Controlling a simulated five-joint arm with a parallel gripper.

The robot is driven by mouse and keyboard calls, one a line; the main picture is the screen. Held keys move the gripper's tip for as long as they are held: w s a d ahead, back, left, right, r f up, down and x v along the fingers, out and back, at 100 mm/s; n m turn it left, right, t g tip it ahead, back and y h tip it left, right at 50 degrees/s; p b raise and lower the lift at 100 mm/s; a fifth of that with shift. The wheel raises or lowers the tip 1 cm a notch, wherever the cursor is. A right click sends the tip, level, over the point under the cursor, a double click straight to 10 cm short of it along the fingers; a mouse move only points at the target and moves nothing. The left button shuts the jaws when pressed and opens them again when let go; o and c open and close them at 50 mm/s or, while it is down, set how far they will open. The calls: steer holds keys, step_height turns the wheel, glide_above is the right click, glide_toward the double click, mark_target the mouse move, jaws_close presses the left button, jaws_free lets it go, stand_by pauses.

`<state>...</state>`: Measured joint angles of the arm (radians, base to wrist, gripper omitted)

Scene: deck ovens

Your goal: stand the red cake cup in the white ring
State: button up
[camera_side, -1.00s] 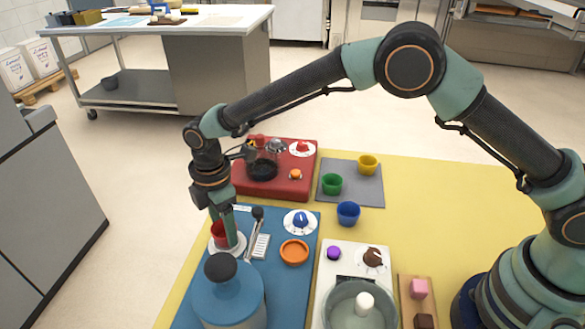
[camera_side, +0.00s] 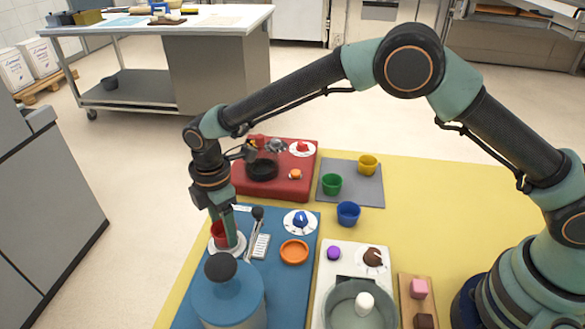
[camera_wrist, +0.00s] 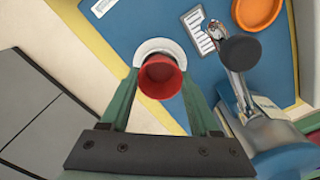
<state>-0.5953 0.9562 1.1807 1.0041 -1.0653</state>
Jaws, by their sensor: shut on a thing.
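The red cake cup (camera_side: 217,233) is held upright, or nearly so, between the fingers of my gripper (camera_side: 225,238). The cup also shows in the wrist view (camera_wrist: 160,77), where my gripper (camera_wrist: 160,88) has one finger on each side of it. The white ring (camera_side: 240,246) lies at the left edge of the blue board, directly under the cup. In the wrist view the ring (camera_wrist: 160,44) shows as a white arc behind the cup; its near part is hidden. I cannot tell whether the cup's base touches the ring's floor.
A blue canister with a dark knob (camera_side: 221,267) stands close in front of the ring. A dark-knobbed lever (camera_side: 257,214) and a slotted white plate (camera_side: 261,246) are just right of it. An orange dish (camera_side: 294,251) lies farther right. Green, yellow and blue cups stand beyond.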

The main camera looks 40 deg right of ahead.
steer(key=shift+f, duration=0.55)
steer(key=o, duration=1)
steer(key=shift+o, duration=0.2)
step_height(320, 180, up, 11)
stand_by(0.3)
steer(key=s+d+r+m+t, duration=0.35)
steer(key=d+r+m, duration=0.7)
steer(key=d, duration=0.65)
steer(key=s+d+m+t, duration=0.2)
steer(key=s+d+m, duration=0.6)
steer(key=s+d, duration=0.4)
steer(key=shift+d+r, duration=0.4)
steer(key=shift+d, duration=0.05)
